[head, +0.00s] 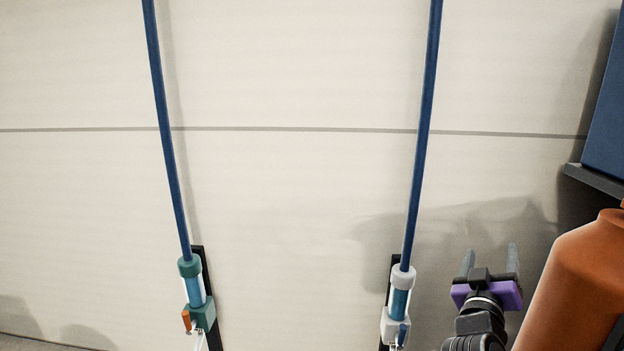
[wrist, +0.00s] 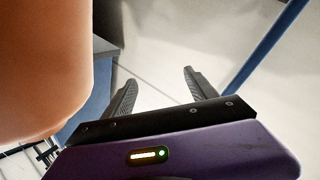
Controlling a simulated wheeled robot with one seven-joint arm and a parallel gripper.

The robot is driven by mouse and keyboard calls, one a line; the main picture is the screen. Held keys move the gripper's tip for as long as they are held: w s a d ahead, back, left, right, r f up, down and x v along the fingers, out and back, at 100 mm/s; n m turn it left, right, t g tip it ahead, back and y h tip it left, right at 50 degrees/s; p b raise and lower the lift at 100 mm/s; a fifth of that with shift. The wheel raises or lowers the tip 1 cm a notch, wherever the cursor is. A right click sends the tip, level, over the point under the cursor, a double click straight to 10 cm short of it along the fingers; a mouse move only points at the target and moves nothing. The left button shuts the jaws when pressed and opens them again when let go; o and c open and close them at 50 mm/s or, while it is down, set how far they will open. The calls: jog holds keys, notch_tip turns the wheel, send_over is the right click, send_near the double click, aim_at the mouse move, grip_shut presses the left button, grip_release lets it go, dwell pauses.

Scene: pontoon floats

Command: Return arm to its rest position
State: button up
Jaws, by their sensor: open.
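My gripper (head: 490,262) shows at the lower right of the head view, its two grey fingers pointing up and spread apart with nothing between them. In the wrist view my gripper (wrist: 158,88) has its fingers apart and empty above the purple gripper body. It is to the right of the right-hand blue pipe and left of an orange rounded vessel (head: 578,285). The orange vessel (wrist: 45,65) fills the upper left of the wrist view, close to the camera. Whether it touches my arm I cannot tell.
Two blue pipes (head: 168,130) (head: 424,130) run down the pale panelled wall (head: 290,70). The left one ends in a green-capped fitting (head: 195,290), the right one in a white-capped fitting (head: 398,300). A dark blue box (head: 608,125) on a dark ledge (head: 597,181) stands at the right edge.

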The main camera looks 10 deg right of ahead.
jog(key=s+a+f+n+t+y+b, duration=0.1)
jog(key=s+a+f+n+t+y, duration=0.3)
jog(key=s+a+f, duration=0.5)
jog(key=s+a+f+n+t+y+b, duration=0.1)
jog(key=s+a+f+n+y+b, duration=0.1)
jog(key=s+a+f+y, duration=0.6)
jog(key=s+a+f+m+g+y+b, duration=0.15)
jog(key=s+a, duration=0.25)
jog(key=s, duration=0.5)
jog(key=s+a+f+m+g+b, duration=0.1)
jog(key=s+a+f, duration=0.15)
jog(key=s, duration=0.65)
jog(key=s+a+f+m+g+b, duration=0.15)
jog(key=s+a, duration=0.25)
jog(key=s, duration=0.5)
notch_tip(320, 180, up, 33)
jog(key=n+p, duration=0.1)
jog(key=p, duration=3.1)
jog(key=shift+w+a+f, duration=0.15)
jog(key=shift+a, duration=0.05)
